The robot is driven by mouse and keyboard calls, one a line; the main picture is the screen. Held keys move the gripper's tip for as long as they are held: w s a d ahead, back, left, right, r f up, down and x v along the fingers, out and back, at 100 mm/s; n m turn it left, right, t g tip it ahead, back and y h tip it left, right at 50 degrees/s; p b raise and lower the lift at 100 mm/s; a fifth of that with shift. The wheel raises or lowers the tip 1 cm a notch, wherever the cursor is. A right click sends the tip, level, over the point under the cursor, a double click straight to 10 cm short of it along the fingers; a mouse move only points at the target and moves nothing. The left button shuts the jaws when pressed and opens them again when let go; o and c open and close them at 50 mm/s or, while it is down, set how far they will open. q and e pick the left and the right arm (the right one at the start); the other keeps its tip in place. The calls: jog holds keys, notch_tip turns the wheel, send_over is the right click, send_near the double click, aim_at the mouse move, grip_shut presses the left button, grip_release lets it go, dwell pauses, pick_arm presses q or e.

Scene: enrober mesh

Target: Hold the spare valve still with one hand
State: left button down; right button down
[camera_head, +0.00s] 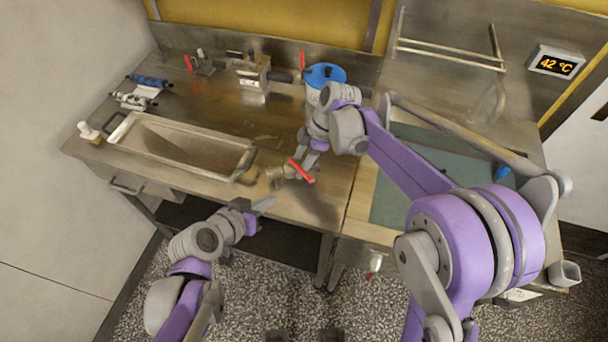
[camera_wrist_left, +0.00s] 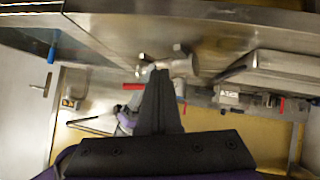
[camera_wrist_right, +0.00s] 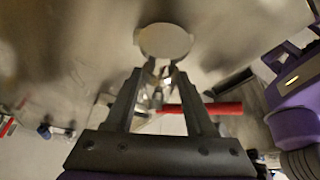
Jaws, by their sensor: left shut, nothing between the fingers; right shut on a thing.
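The spare valve (camera_head: 277,179) is a small metal body with a red lever (camera_head: 301,170), near the front edge of the steel bench. My right gripper (camera_head: 302,163) is shut on it. In the right wrist view the valve's round pale end (camera_wrist_right: 165,41) shows beyond the fingertips (camera_wrist_right: 158,72), and the red lever (camera_wrist_right: 212,108) points right. My left gripper (camera_head: 266,203) is shut and empty, just in front of the valve by the bench edge. In the left wrist view its closed fingers (camera_wrist_left: 157,80) point toward the valve (camera_wrist_left: 175,62); I cannot tell whether they touch.
A rectangular steel trough (camera_head: 240,160) lies left of the valve. Behind stand a pump-like unit (camera_head: 252,72), a red-levered fitting (camera_head: 203,62) and a blue-lidded container (camera_head: 325,74). A teal mat (camera_head: 392,205) lies right. A white bottle (camera_head: 88,130) stands far left.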

aim_at(300, 170)
pick_arm(q)
jog(key=w+d, duration=0.4)
jog(key=d, duration=0.1)
jog(key=shift+w+d+r, duration=0.15)
jog(key=shift+d+r, duration=0.1)
jog(key=shift+r, duration=0.15)
jog(key=shift+d, duration=0.15)
dwell(1.7)
jog(key=shift+w+d, duration=0.2)
